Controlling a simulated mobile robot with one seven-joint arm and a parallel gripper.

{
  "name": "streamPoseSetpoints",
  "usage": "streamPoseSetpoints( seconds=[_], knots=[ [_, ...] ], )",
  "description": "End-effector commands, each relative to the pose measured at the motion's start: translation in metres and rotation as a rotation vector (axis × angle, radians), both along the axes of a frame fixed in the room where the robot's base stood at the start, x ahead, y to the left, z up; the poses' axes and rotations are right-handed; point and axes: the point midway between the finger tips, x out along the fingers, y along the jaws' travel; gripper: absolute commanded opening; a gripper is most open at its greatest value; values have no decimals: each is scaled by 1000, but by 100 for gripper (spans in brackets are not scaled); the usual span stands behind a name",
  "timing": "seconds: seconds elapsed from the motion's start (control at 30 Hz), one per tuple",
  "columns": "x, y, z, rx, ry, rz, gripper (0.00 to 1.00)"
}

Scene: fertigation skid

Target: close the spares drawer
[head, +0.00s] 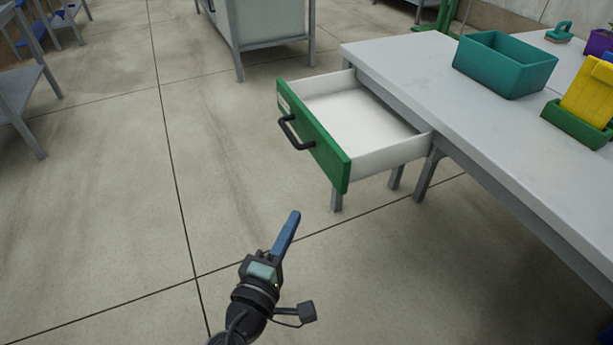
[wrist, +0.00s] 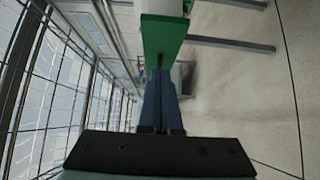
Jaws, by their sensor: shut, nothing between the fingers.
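The spares drawer (head: 318,142) has a green front with a black bar handle (head: 293,133) and a pale label. It stands pulled out from under the grey table, and its white inside looks empty. My gripper (head: 294,214) is shut and empty, with blue fingers. In the head view it is in front of and below the drawer, apart from it in the picture. In the wrist view the shut fingers (wrist: 160,75) point toward the green drawer front (wrist: 163,35); I cannot tell the gap there. The handle is not clear in the wrist view.
The grey table (head: 400,55) holds a teal bin (head: 505,64), a yellow item (head: 588,92) in a green tray (head: 578,124), and a teal-handled tool (head: 560,32). A grey cabinet (head: 268,22) stands behind. The floor left of the drawer is clear.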

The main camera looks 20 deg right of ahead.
Motion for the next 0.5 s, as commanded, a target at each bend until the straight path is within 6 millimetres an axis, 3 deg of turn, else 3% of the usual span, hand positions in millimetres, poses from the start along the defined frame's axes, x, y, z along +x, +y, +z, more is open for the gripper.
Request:
streamPoseSetpoints(
  seconds=[0.5],
  knots=[
    [71,-67,-1,-1,-5,-3,0]
  ],
)
